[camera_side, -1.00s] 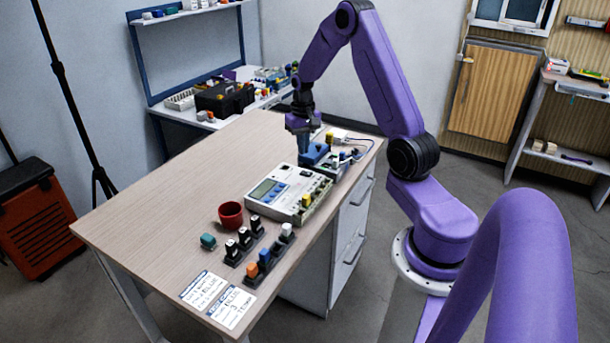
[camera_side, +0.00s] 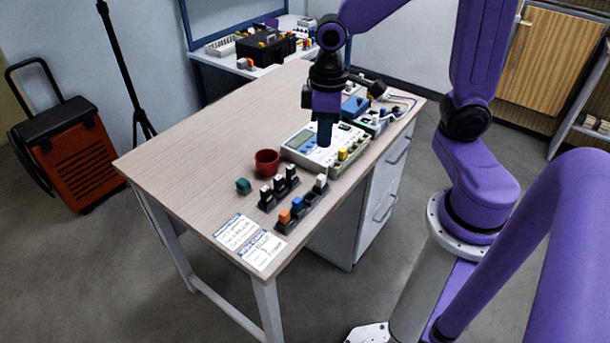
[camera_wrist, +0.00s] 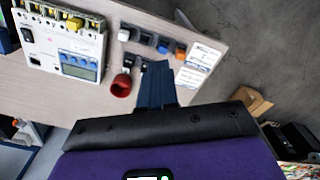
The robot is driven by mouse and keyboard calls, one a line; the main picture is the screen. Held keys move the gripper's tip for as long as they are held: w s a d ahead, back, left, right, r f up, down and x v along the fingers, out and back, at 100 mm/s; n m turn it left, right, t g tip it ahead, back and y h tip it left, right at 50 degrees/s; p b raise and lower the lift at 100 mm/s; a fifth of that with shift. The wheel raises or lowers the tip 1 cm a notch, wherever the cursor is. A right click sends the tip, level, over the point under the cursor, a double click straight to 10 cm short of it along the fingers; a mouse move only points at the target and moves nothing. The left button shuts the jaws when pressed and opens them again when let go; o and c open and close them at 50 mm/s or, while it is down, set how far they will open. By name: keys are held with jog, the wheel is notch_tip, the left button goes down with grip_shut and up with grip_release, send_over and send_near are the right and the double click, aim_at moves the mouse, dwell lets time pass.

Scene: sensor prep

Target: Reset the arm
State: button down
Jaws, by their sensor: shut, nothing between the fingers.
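My gripper (camera_side: 325,138) is shut and empty. In the side view it points down and hangs above the table (camera_side: 200,152), in front of the white instrument (camera_side: 301,139) with a display and blue buttons. In the wrist view my gripper (camera_wrist: 158,70) shows as dark blue fingers held together. Near them are the red cup (camera_wrist: 121,85) and the black racks of small blocks. The instrument (camera_wrist: 80,69) lies at upper left there. My fingers partly hide one rack in the wrist view.
A red cup (camera_side: 267,161), a teal block (camera_side: 243,186) and two black racks (camera_side: 289,219) with coloured blocks stand towards the table's front. Two printed cards (camera_side: 249,241) lie at the near edge. A blue device (camera_side: 354,107) sits behind the instrument. The table's left side is clear.

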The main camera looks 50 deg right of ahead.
jog(key=s+a+r+n, duration=0.1)
jog(key=s+n, duration=0.5)
jog(key=s, duration=0.8)
jog(key=shift+s+a+r, duration=0.15)
jog(key=shift+a+r, duration=0.1)
jog(key=shift+a, duration=0.25)
